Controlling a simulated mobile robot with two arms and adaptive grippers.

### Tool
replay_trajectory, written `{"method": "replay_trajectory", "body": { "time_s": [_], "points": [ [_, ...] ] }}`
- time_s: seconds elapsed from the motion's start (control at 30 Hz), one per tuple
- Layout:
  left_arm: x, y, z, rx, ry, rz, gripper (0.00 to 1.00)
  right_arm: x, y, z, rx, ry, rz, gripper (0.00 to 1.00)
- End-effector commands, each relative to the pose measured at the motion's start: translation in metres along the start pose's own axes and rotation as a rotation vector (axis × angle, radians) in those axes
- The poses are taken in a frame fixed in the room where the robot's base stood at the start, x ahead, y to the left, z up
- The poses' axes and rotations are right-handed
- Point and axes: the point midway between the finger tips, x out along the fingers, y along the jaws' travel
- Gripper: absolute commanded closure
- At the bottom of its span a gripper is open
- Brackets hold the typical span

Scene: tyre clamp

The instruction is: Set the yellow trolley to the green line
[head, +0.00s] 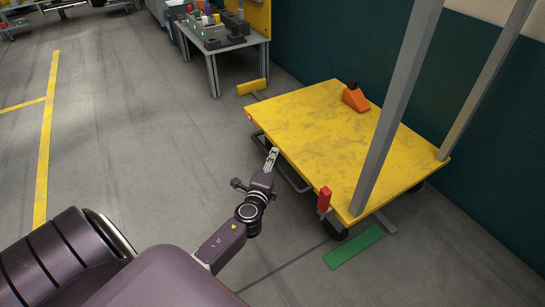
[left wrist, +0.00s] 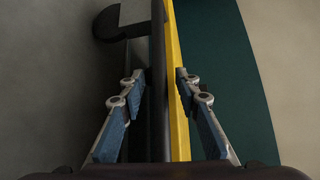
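The yellow trolley (head: 310,125) has a flat, scuffed deck on dark wheels, with grey posts at its right end. It stands along the dark green wall. The green line (head: 355,247) is a short strip on the floor beside the trolley's near right corner, close to a wheel. My left gripper (head: 272,155) is at the trolley's near long side. In the left wrist view its fingers (left wrist: 158,85) are apart, with the yellow deck edge (left wrist: 178,130) and a dark bar between them; a firm grip does not show. My right gripper is in neither view.
An orange wedge-shaped thing (head: 355,98) lies on the deck. A red lever (head: 324,199) stands at the near corner. A yellow block (head: 251,87) is beyond the trolley's far left end, near a workbench (head: 238,43). Open grey floor with yellow markings lies left.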

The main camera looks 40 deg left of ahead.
Motion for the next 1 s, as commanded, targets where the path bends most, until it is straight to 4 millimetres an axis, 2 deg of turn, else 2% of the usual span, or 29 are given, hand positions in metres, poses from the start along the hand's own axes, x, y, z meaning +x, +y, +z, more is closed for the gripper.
{"method": "replay_trajectory", "body": {
  "time_s": [0.27,0.53,0.8,0.97,1.0],
  "points": [
    [-0.002,-0.019,0.003,0.0,-0.001,-0.004,0.7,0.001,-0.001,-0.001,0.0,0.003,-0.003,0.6],
    [-0.007,-0.061,0.009,0.004,0.001,-0.014,0.7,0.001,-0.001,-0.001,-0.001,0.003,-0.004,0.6],
    [-0.011,-0.1,0.016,0.008,-0.002,-0.022,0.35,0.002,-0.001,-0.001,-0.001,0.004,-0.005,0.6],
    [-0.012,-0.108,0.016,0.008,0.0,-0.021,0.21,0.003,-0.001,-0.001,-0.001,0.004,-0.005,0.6],
    [-0.012,-0.109,0.016,0.007,0.0,-0.021,0.24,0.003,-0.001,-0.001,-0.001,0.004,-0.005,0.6]
  ]
}}
